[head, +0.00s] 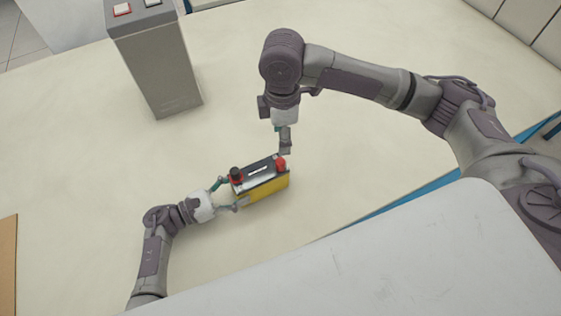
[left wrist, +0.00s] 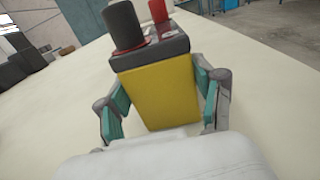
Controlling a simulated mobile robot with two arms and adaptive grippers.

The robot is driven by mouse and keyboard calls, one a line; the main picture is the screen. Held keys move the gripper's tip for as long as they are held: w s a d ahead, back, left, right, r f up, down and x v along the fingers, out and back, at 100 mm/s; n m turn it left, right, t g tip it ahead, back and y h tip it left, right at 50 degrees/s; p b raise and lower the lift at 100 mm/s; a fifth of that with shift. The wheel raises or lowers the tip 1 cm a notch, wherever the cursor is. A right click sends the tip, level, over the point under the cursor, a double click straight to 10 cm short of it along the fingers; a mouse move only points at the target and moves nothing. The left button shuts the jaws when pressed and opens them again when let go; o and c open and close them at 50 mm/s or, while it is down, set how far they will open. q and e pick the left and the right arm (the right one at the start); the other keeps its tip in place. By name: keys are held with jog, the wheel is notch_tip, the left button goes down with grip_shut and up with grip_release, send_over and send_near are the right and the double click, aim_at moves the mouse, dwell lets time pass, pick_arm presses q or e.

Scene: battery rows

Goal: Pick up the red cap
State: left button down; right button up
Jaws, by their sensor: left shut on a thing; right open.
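A battery (head: 265,188) with a yellow body and dark top stands on the table; its yellow end also shows in the left wrist view (left wrist: 160,95). The red cap (head: 281,163) sits on the top at the right end; it shows at the top of the left wrist view (left wrist: 158,11). A black cap (head: 235,174) sits at the left end. My left gripper (head: 230,195) is shut on the battery, one finger on each side. My right gripper (head: 285,149) is open, pointing down close to the red cap; its fingers are seen edge-on, and I cannot tell whether they touch the cap.
A tall grey box (head: 160,70) with a red and a white button-like top stands at the back left. A brown board edge (head: 8,265) shows at the far left. The cream table (head: 350,190) is clear around the battery.

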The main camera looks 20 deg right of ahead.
aim_at(281, 160)
notch_tip(281, 160, down, 4)
jog(key=shift+f, duration=0.25)
jog(key=shift+s+a+f, duration=0.1)
jog(key=shift+s+f, duration=0.1)
jog(key=shift+f, duration=1.1)
jog(key=shift+s+a+f, duration=0.1)
jog(key=shift+s+f, duration=0.05)
jog(key=shift+f, duration=1.15)
jog(key=c, duration=0.9)
